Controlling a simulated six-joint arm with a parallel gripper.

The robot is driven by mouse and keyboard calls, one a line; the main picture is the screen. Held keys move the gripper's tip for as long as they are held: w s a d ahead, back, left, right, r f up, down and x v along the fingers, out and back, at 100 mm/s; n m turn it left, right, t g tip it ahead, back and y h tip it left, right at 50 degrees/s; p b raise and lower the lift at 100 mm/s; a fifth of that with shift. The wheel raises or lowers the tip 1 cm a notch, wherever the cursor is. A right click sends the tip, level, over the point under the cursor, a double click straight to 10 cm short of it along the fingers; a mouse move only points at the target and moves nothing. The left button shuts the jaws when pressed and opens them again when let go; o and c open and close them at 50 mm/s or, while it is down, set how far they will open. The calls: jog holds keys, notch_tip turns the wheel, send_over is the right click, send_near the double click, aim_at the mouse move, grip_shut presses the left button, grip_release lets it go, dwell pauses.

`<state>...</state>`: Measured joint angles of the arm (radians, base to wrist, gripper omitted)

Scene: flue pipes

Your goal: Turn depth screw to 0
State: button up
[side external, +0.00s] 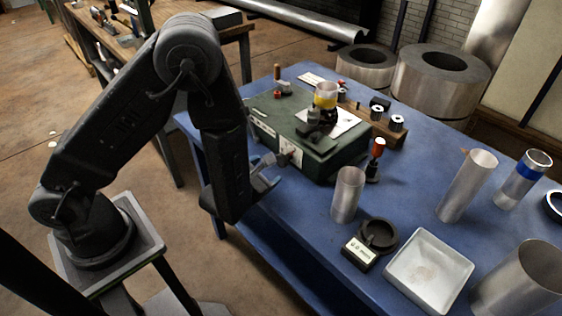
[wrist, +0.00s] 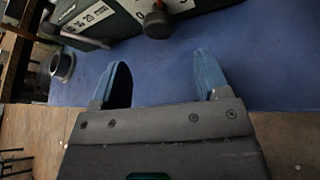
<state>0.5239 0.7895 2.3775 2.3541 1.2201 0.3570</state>
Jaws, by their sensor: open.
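The depth screw (wrist: 157,22) is a dark knob with a reddish end on the front of the green machine box, at the top centre of the wrist view. A white scale plate with black digits sits beside it, mostly too small to read. In the side view the knob (side external: 283,158) shows on the front face of the green box (side external: 322,158). My gripper (wrist: 163,75) is open and empty, its two blue-grey fingers apart below the knob in the wrist view. In the side view my gripper (side external: 266,180) is in front of the box, close to the knob, apparently not touching it.
On the blue table (side external: 300,222) stand a metal tube (side external: 347,195), a small gauge with a display (side external: 360,253), a white square tray (side external: 429,272) and a red-handled tool (side external: 377,155). More pipes stand at the right. A grey ring (wrist: 62,67) lies left of my fingers.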

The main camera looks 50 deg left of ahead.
aim_at(280, 162)
jog(key=x, duration=0.9)
jog(key=shift+a, duration=0.1)
jog(key=shift+c, duration=0.3)
jog(key=c, duration=0.9)
jog(key=shift+o, duration=0.2)
jog(key=shift+n+h, duration=0.7)
jog(key=shift+n, duration=0.2)
jog(key=shift+n+g+h, duration=0.3)
jog(key=shift+n+h, duration=0.5)
jog(key=shift+n, duration=0.3)
